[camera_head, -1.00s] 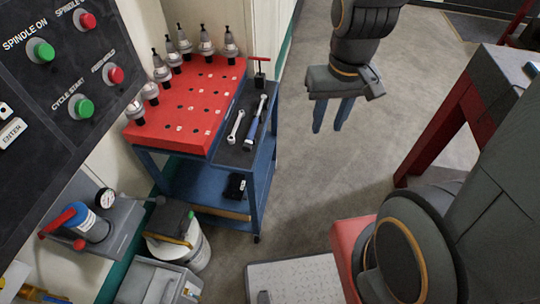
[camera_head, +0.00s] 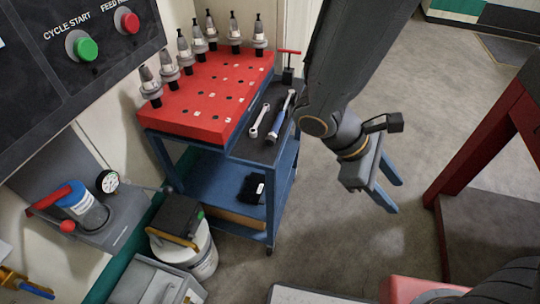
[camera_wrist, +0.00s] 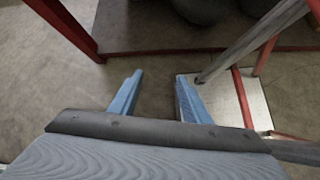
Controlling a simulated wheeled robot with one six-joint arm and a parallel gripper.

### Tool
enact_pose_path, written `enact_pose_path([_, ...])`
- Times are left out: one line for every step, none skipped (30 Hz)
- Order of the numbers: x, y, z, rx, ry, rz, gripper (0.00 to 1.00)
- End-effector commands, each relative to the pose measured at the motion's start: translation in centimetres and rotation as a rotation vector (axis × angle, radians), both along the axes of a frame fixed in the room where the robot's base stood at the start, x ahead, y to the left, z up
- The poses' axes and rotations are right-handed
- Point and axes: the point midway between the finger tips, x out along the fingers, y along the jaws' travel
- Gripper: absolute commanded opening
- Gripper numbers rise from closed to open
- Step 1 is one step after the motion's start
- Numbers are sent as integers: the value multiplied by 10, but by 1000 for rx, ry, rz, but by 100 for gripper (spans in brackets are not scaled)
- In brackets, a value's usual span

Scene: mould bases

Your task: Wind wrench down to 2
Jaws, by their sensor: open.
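A torque wrench (camera_head: 281,116) with a blue grip lies on the dark mat at the right side of the tool cart. A shorter silver spanner (camera_head: 260,120) lies to its left. The wrench's scale is too small to read. My gripper (camera_head: 396,195) hangs over the floor to the right of the cart, apart from the wrench, its blue fingers pointing right and down. In the wrist view the two fingers (camera_wrist: 160,78) are spread with nothing between them. The wrench is not in the wrist view.
The cart's red top (camera_head: 215,95) has holes and several tool holders along its back and left edges. A red T-handled tool (camera_head: 288,66) stands behind the wrench. A red-framed table (camera_head: 485,150) stands at right. Bare floor lies between cart and table.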

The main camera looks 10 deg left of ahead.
Motion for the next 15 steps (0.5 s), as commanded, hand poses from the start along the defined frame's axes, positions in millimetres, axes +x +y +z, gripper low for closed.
enact_pose_path([13,9,-20,-84,21,135,43])
enact_pose_path([21,14,-24,-132,27,210,43])
enact_pose_path([33,23,-30,-197,30,311,43])
enact_pose_path([42,31,-34,-246,29,387,43])
enact_pose_path([51,40,-38,-295,25,463,43])
enact_pose_path([62,55,-43,-359,16,564,43])
enact_pose_path([70,68,-47,-406,6,639,43])
enact_pose_path([78,82,-52,-454,-7,714,43])
enact_pose_path([87,103,-57,-514,-29,813,43])
enact_pose_path([92,120,-61,-558,-49,885,43])
enact_pose_path([96,137,-65,-601,-70,956,43])
enact_pose_path([100,160,-71,-653,-101,1044,43])
enact_pose_path([101,177,-74,-689,-126,1108,43])
enact_pose_path([101,194,-78,-722,-151,1167,43])
enact_pose_path([101,216,-83,-760,-186,1238,43])
